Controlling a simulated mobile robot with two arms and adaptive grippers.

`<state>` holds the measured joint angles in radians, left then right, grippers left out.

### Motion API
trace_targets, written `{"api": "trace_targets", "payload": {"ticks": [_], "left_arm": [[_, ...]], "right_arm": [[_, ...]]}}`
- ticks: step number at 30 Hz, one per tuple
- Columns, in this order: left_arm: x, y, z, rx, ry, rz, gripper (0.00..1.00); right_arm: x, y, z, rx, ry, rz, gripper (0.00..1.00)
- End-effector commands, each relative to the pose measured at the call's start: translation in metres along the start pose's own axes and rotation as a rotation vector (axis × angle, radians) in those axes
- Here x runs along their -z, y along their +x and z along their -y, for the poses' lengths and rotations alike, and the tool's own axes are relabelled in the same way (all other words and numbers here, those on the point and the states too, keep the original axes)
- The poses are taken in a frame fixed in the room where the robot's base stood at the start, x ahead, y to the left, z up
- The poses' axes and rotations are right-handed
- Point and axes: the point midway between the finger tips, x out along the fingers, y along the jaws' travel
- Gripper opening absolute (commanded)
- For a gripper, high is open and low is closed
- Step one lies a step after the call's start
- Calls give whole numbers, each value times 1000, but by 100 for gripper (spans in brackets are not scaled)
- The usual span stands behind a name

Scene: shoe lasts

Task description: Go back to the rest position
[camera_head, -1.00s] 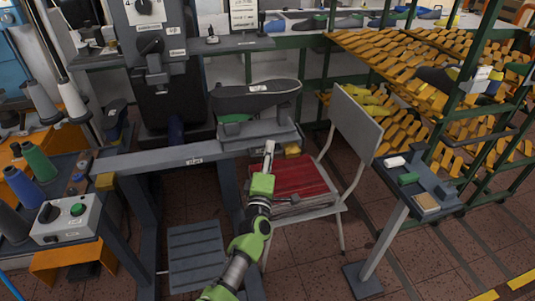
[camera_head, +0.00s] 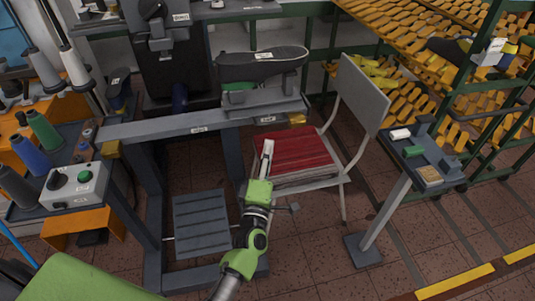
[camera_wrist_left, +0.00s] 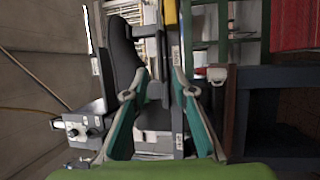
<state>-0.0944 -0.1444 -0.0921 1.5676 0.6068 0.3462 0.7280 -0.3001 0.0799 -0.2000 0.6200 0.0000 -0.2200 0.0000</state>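My left gripper (camera_head: 267,150) is beside the front edge of the work table (camera_head: 175,127), in front of the red seat. It holds nothing that I can see. In the left wrist view its two fingers (camera_wrist_left: 157,92) stand apart with an empty gap between them. A dark shoe last (camera_head: 262,66) lies sole up on the stand at the right end of the table, apart from the gripper. My right gripper is not in view.
A chair with a red seat (camera_head: 295,155) stands right of my arm. A small post table (camera_head: 425,160) and racks of yellow lasts (camera_head: 440,40) are further right. A control box (camera_head: 72,186) and thread spools (camera_head: 43,130) stand left. Floor (camera_head: 310,255) is clear at front.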

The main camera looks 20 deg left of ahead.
Motion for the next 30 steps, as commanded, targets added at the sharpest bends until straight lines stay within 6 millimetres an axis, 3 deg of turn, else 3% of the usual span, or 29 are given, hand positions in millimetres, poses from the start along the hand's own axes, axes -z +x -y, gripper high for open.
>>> {"api": "trace_targets", "payload": {"ticks": [16,19,23,26,30], "left_arm": [[0,-4,0,1,1,1,25],[-4,-7,12,22,28,17,25],[-20,-26,63,118,152,95,25],[-36,-57,126,232,305,202,25],[-49,-118,214,391,528,377,25]], "right_arm": [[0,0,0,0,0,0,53],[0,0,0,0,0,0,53],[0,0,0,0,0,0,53],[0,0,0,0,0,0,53],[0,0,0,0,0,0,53]]}}
